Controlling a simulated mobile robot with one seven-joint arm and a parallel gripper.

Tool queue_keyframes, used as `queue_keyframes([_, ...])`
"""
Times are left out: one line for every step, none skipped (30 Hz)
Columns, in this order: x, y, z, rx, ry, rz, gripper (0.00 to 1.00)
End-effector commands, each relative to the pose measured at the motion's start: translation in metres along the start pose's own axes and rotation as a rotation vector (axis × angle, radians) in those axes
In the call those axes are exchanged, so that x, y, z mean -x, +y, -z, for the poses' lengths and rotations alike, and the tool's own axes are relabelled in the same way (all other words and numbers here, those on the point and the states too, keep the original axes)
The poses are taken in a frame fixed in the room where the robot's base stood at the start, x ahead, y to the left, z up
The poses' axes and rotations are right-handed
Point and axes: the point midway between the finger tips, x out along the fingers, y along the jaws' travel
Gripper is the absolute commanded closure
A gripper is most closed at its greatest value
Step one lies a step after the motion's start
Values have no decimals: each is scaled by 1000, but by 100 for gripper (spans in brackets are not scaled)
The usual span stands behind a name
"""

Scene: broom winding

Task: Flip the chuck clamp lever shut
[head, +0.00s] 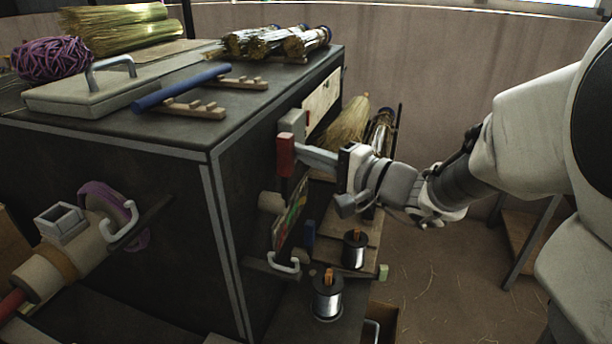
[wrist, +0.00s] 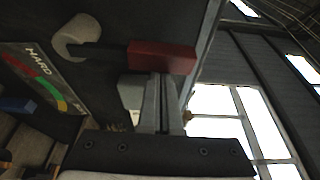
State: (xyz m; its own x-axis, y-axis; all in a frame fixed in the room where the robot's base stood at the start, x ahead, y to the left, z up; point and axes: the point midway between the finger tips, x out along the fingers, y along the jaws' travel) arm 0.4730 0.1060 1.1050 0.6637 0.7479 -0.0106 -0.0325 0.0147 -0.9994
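A lever with a red block grip (head: 286,155) stands at the right face of the dark cabinet (head: 180,180). In the wrist view the red grip (wrist: 162,57) lies across the top middle, with a dark bar at its left near a pale round knob (wrist: 78,36). No label marks it as the chuck clamp lever. My gripper (head: 305,155) reaches in from the right with its fingers together. Its fingertips (wrist: 164,78) meet the edge of the red grip in the wrist view; whether they touch is unclear. Nothing shows between the fingers.
A coloured gauge plate marked HARD (wrist: 45,80) is beside the lever. Wire spools (head: 327,297) stand on a shelf below. A tan cylinder (head: 62,262) with purple twine projects at left. Open floor is at right.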

Motion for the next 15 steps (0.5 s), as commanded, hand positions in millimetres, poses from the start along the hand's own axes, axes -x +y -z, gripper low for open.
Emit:
queue_keyframes([1,9,-4,33,-3,12,100])
queue_keyframes([1,8,-6,51,-3,18,100])
queue_keyframes([2,8,-9,74,-4,26,100])
queue_keyframes([3,7,-11,91,-3,32,100])
queue_keyframes([3,7,-12,107,-3,37,100])
queue_keyframes([4,7,-15,130,-3,45,100])
queue_keyframes([5,6,-16,146,-3,51,100])
queue_keyframes([6,6,-18,164,-3,57,100])
queue_keyframes([7,6,-21,187,-3,65,100])
queue_keyframes([7,5,-23,190,-3,66,100])
queue_keyframes([8,5,-25,188,-3,65,100])
queue_keyframes([9,5,-27,187,-4,64,100])
queue_keyframes([9,5,-29,186,-4,65,100])
queue_keyframes([10,4,-31,186,-4,65,100])
queue_keyframes([11,4,-33,185,-3,64,100])
